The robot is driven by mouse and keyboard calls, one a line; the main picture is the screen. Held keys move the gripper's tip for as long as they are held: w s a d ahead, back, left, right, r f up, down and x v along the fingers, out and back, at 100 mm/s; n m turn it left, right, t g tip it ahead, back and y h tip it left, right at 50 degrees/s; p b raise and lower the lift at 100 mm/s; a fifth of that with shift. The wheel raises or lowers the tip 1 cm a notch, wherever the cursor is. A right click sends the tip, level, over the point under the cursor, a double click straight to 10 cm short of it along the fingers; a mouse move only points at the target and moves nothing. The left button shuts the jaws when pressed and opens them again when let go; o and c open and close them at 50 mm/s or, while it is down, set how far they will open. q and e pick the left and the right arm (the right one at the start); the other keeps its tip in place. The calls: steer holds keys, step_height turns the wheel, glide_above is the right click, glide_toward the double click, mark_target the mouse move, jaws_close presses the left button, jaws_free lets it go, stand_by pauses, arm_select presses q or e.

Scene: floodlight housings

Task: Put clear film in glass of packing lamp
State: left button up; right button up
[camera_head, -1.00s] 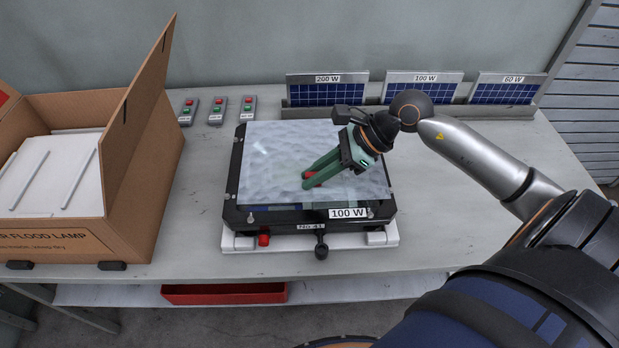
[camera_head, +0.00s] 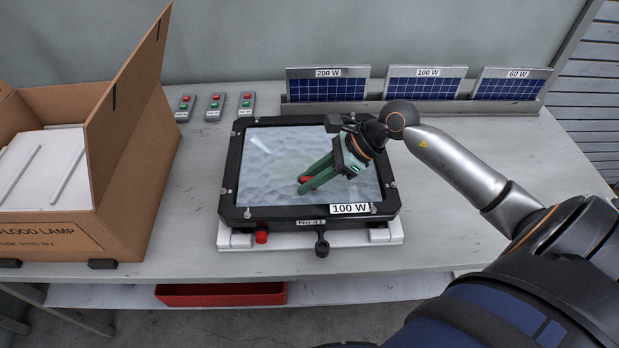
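The flood lamp (camera_head: 228,197), a black frame labelled 100 W and No 41, lies face up on a white support on the bench. The clear film (camera_head: 265,165), a pale rippled sheet, now lies within the frame's opening, its edges lined up with the inner rim. I cannot tell whether it touches the bottom. My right gripper (camera_head: 302,186) reaches in from the right over the film, its green fingers closed around a small red piece (camera_head: 305,180) at the film's middle. The wrist hides part of the film's right side. My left gripper is not in view.
An open cardboard box (camera_head: 130,200) with white packing stands at the left. Several small panels (camera_head: 425,84) labelled 200 W, 100 W and 60 W stand in a rack behind. Small switch boxes (camera_head: 215,107) lie at the back left. A red bin (camera_head: 220,294) is below.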

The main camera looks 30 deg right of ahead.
steer(key=o, duration=0.4)
steer(key=shift+c, duration=0.2)
steer(key=shift+d+r, duration=0.15)
steer(key=shift+r, duration=0.15)
steer(key=v, duration=1.1)
steer(key=shift+s+d+r, duration=0.15)
steer(key=shift+s+r, duration=0.05)
steer(key=shift+r, duration=0.05)
